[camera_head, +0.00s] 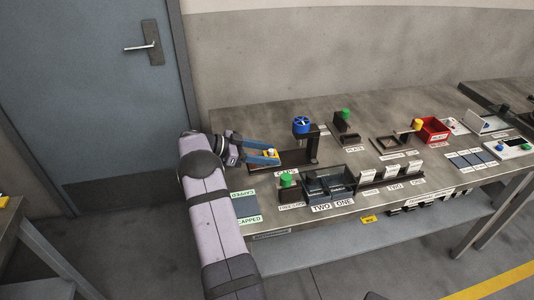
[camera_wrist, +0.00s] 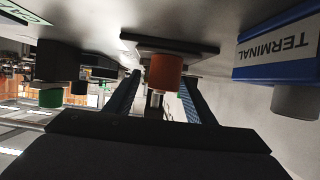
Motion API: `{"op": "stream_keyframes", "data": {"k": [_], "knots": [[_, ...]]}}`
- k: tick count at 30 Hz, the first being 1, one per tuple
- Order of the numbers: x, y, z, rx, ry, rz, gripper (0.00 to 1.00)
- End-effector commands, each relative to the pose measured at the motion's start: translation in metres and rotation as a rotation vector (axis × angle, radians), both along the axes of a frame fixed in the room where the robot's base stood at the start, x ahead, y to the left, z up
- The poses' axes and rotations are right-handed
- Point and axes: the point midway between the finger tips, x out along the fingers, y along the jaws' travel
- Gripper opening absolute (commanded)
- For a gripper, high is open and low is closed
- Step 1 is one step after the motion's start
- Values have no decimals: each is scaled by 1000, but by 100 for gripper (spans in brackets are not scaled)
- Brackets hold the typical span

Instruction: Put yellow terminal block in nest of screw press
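The screw press (camera_head: 316,145) has a dark upright, a low dark base and a blue handwheel (camera_head: 301,125). My gripper (camera_head: 275,154) reaches in from the left, low beside the press. In the upside-down wrist view, an orange-yellow block (camera_wrist: 162,73) stands at a dark plate (camera_wrist: 168,44), between or just beyond my fingertips (camera_wrist: 160,82). A slight gap seems to show on its left. I cannot tell whether the fingers press on it. The nest itself cannot be made out.
A green-topped fixture (camera_head: 287,181) and dark bins (camera_head: 328,184) stand near the front edge. A blue box marked TERMINAL (camera_wrist: 278,55) is close by in the wrist view. A red bin (camera_head: 435,130) is farther right. The table's back left is clear.

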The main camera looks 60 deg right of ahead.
Motion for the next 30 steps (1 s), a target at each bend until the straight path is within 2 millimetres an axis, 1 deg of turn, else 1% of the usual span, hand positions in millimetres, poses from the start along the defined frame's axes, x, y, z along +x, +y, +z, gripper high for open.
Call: {"op": "stream_keyframes", "data": {"k": [8,13,17,20,30], "knots": [[0,0,1,0,0,0,54],[1,0,6,-1,-1,1,54],[10,9,9,-1,-1,4,54],[20,19,14,-1,-2,3,54],[60,58,37,-1,-2,3,54]]}}
